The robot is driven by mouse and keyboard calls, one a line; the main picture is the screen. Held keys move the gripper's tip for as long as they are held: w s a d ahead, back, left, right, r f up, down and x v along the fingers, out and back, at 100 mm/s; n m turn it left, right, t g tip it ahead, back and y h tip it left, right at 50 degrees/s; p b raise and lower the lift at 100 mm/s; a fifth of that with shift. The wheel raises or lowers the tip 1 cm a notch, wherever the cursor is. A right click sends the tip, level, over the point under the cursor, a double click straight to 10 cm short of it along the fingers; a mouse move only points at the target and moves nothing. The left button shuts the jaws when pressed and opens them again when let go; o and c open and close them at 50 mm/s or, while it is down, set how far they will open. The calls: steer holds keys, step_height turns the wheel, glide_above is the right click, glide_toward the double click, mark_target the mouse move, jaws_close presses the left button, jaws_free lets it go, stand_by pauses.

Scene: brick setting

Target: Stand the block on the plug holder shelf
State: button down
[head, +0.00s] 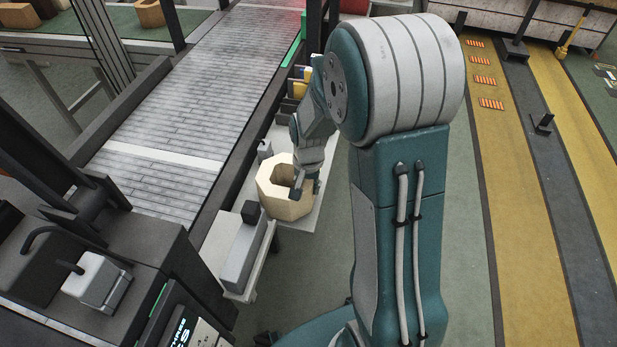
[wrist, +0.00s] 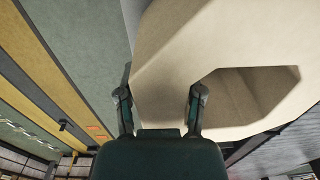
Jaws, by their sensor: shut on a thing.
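The block (head: 284,209) is a pale tan, many-sided ring with a large hole through it. In the head view it is at or just above the pale grey shelf (head: 322,203) beside the conveyor; I cannot tell whether it touches. Its hole opening faces up toward the head camera. My gripper (head: 305,187) reaches down to the block's right side. In the wrist view my gripper (wrist: 161,95) has its two fingers on either side of the block's wall (wrist: 175,50), one by the hole. Part of the block is hidden behind the fingers.
A grey box with a black top (head: 244,250) stands close in front of the block. A small grey item (head: 265,149) and yellow and blue bins (head: 298,88) are behind it. The slatted conveyor (head: 190,100) runs along the left.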

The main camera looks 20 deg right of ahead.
steer(key=shift+d, duration=0.25)
steer(key=shift+c, duration=1.1)
jaws_free()
steer(key=shift+d+f, duration=0.1)
steer(key=shift+d, duration=0.05)
steer(key=shift+a, duration=0.25)
steer(key=r, duration=1.1)
steer(key=shift+d+r, duration=0.2)
steer(key=shift+s+r, duration=0.2)
steer(key=shift+r, duration=0.35)
steer(key=s+a+r+n+t, duration=0.2)
steer(key=s+r, duration=0.3)
steer(key=s, duration=0.3)
steer(key=s+a+r+n+t, duration=0.2)
steer(key=s+r+n, duration=0.3)
steer(key=s, duration=0.4)
steer(key=shift+s+a+r+t, duration=0.3)
steer(key=shift+r+t, duration=0.15)
steer(key=shift+t, duration=0.25)
